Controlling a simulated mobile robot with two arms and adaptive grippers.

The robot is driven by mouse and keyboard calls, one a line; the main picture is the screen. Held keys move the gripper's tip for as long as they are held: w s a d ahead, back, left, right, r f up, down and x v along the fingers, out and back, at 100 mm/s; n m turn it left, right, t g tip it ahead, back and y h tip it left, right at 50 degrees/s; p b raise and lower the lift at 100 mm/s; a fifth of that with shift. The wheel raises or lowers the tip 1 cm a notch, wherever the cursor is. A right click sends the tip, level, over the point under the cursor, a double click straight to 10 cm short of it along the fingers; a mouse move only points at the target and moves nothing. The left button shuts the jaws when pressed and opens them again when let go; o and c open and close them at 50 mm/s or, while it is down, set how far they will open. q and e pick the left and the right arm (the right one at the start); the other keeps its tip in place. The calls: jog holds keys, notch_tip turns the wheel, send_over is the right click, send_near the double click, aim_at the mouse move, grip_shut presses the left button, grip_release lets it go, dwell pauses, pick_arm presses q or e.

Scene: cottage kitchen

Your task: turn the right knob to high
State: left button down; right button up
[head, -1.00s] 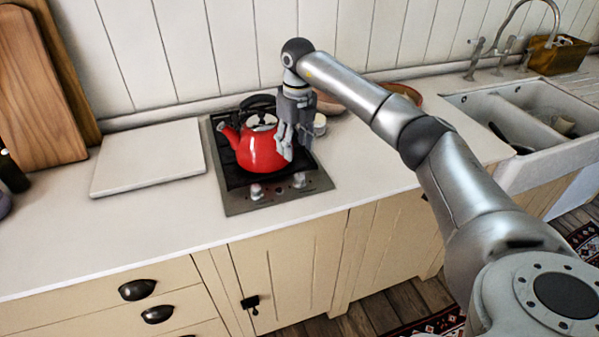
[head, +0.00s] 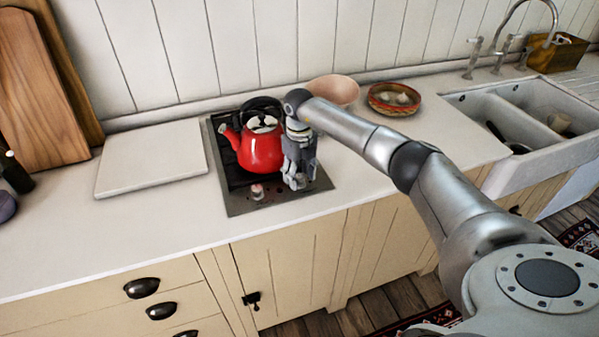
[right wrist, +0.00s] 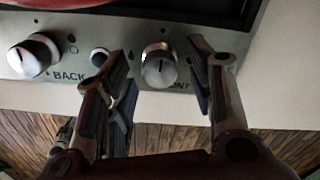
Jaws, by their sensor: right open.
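The right knob (right wrist: 159,66) is a silver dial on the front panel of the hob, beside partly hidden lettering ending in "ONT". In the right wrist view it shows between the two fingers of my right gripper (right wrist: 162,72), which is open. I cannot tell whether either finger touches it. In the head view my right gripper (head: 298,180) points down over the right side of the panel and hides this knob. The left knob (right wrist: 36,55), marked "BACK", also shows in the head view (head: 257,192). My left gripper is out of view.
A red kettle (head: 260,150) stands on the hob (head: 240,207), close to the left of my right gripper. A white board (head: 150,160) lies to the left. Bowls (head: 394,99) stand at the back, right of the hob. The counter in front is clear.

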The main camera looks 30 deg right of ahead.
jog(key=shift+c, duration=0.2)
jog(key=c, duration=1)
